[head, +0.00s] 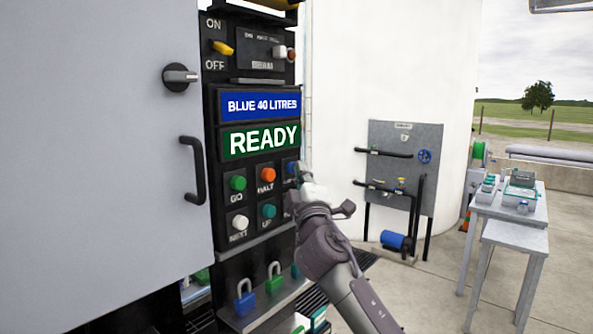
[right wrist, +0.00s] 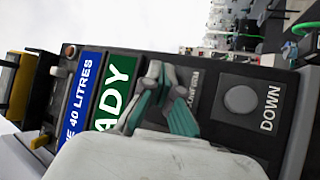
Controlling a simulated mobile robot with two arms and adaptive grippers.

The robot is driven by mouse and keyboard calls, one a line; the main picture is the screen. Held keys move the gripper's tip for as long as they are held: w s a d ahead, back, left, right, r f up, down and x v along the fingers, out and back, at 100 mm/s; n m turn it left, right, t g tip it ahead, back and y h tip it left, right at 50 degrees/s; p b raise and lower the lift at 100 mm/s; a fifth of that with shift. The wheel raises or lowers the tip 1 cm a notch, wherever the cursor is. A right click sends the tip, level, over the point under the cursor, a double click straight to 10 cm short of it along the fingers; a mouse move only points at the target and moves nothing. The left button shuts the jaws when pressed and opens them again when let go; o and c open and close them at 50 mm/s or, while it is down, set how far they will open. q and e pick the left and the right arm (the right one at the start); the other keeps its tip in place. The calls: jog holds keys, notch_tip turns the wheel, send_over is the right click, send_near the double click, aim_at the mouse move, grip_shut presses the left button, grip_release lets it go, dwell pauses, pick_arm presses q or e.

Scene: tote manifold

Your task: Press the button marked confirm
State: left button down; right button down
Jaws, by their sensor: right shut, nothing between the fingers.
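The control panel (head: 252,205) has a blue button (head: 291,167) at the right end of its upper button row. My right gripper (head: 304,173) is shut and empty, with its tips close beside this button. I cannot tell whether they touch it. In the right wrist view the closed fingers (right wrist: 160,97) lie over the panel beside a partly covered label (right wrist: 194,90) that seems to read CONFIRM. The button by that label is hidden behind the fingers there. My left gripper is not in view.
Close by are the HALT button (head: 268,175), the GO button (head: 238,183), the UP button (head: 269,211), the NEXT button (head: 240,222) and the DOWN button (right wrist: 241,99). A READY display (head: 261,139) sits above. Padlocks (head: 274,279) hang below. Open floor lies right.

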jog(key=shift+s+d+p, duration=0.65)
jog(key=shift+d, duration=0.15)
jog(key=s+d+p, duration=0.1)
jog(key=d, duration=0.1)
jog(key=s+d+p, duration=0.1)
jog(key=s+d, duration=0.1)
jog(key=shift+p, duration=0.3)
dwell(0.7)
